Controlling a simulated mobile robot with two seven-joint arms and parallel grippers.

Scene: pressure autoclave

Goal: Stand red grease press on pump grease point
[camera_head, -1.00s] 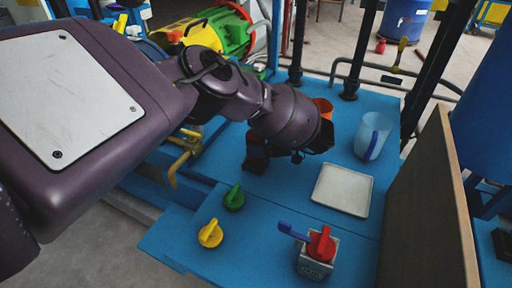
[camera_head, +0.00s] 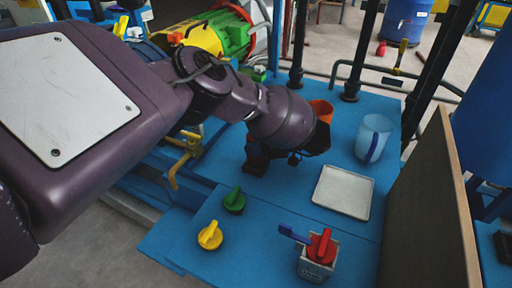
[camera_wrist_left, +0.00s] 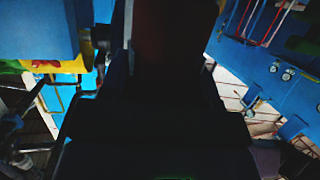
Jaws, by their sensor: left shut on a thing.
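My left gripper (camera_head: 275,162) is low over the blue deck, its fingers dark and partly hidden by my wrist. In the left wrist view it is shut on a dark red thing (camera_wrist_left: 168,30), deep in shadow. I cannot tell for sure whether this is the red grease press. A red winged knob (camera_head: 322,244) stands in a small grey box near the front, with a blue handle (camera_head: 292,234) beside it. I cannot make out the pump grease point. My right gripper is not in view.
A green knob (camera_head: 234,200) and a yellow knob (camera_head: 210,236) stand on the deck. A brown panel (camera_head: 425,215) borders the right side.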

